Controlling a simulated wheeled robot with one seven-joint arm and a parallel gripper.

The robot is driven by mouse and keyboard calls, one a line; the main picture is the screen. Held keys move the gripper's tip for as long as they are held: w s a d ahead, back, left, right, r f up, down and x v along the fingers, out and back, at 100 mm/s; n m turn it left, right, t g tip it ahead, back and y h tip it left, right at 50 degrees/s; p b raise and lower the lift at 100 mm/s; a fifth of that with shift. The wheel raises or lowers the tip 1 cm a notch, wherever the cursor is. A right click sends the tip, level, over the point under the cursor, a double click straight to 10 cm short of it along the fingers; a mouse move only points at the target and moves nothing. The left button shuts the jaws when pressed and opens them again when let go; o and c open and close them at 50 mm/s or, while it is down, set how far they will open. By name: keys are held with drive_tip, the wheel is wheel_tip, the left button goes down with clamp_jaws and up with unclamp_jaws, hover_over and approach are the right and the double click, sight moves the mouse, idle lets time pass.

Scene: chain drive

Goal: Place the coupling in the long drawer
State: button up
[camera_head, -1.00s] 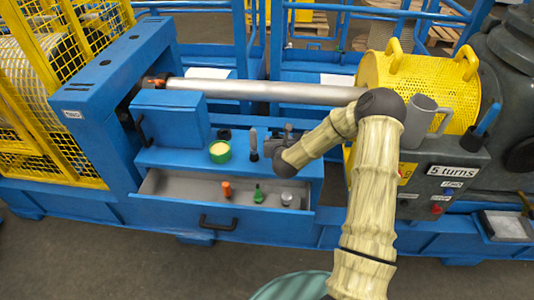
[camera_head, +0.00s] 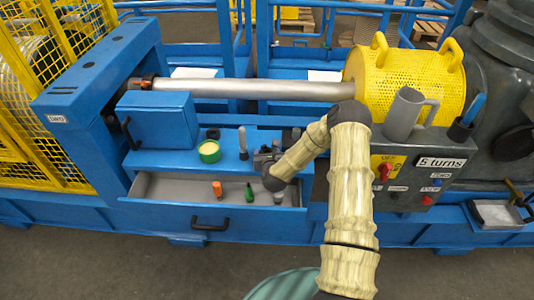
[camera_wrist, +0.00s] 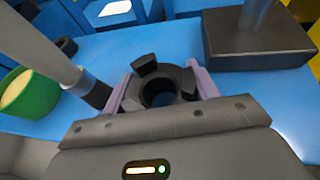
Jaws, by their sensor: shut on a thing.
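The coupling (camera_wrist: 146,66) is a dark ring with raised lugs and a centre hole. In the wrist view my gripper (camera_wrist: 160,84) is shut on it, with pale purple fingers on both sides. In the head view my gripper (camera_head: 266,158) is above the front part of the blue bench top, just behind the drawer; the coupling is hard to make out there. The long drawer (camera_head: 165,188) is pulled open below the bench top. In it are an orange-handled tool (camera_head: 217,189), a green-handled tool (camera_head: 249,193) and a silver cylinder (camera_head: 278,197).
A green cup (camera_head: 209,151), a small black ring (camera_head: 213,134) and an upright grey-handled tool (camera_head: 243,143) stand left of my gripper. A dark block with a post (camera_wrist: 258,45) stands to its right. The drawer's left part is clear.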

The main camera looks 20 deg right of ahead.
drive_tip(key=shift+r, duration=0.15)
drive_tip(key=o, duration=1.6)
drive_tip(key=shift+o, duration=0.2)
drive_tip(key=v, duration=1.2)
